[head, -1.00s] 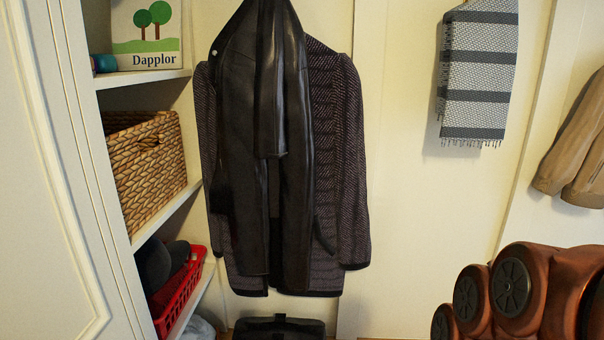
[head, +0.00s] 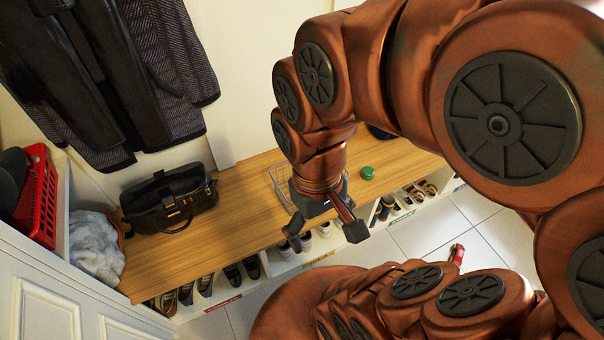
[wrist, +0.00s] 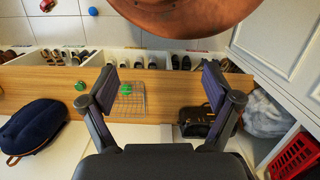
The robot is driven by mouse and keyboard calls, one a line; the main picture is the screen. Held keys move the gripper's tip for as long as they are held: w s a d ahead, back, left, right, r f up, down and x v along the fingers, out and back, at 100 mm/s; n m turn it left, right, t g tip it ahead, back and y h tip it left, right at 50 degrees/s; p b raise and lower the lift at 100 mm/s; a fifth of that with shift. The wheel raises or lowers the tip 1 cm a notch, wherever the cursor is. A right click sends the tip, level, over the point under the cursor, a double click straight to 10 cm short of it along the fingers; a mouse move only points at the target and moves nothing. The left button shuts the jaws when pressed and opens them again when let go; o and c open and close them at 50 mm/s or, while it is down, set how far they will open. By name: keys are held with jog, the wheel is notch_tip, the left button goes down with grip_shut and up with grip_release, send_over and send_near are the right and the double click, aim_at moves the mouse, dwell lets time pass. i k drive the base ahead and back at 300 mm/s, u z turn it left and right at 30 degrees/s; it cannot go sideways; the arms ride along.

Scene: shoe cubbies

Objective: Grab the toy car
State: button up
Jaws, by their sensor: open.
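A small red object (head: 457,254), probably the toy car, is on the white tiled floor in front of the bench in the head view. It also shows at the top left edge of the wrist view (wrist: 47,5), too small for detail. My gripper (head: 325,228) is over the front part of the wooden bench, left of the red object and apart from it. In the wrist view my gripper (wrist: 160,84) has its fingers spread wide with nothing between them.
The bench (head: 240,215) holds a black handbag (head: 168,198), a wire basket (head: 281,186) and a green round object (head: 367,172). Shoes fill cubbies below. A blue ball (wrist: 93,11) is on the floor and a dark blue backpack (wrist: 30,128) is at left.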

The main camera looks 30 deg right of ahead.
aim_at(459, 250)
jog(key=z, duration=3.6)
jog(key=i, duration=0.75)
jog(key=u, duration=2.25)
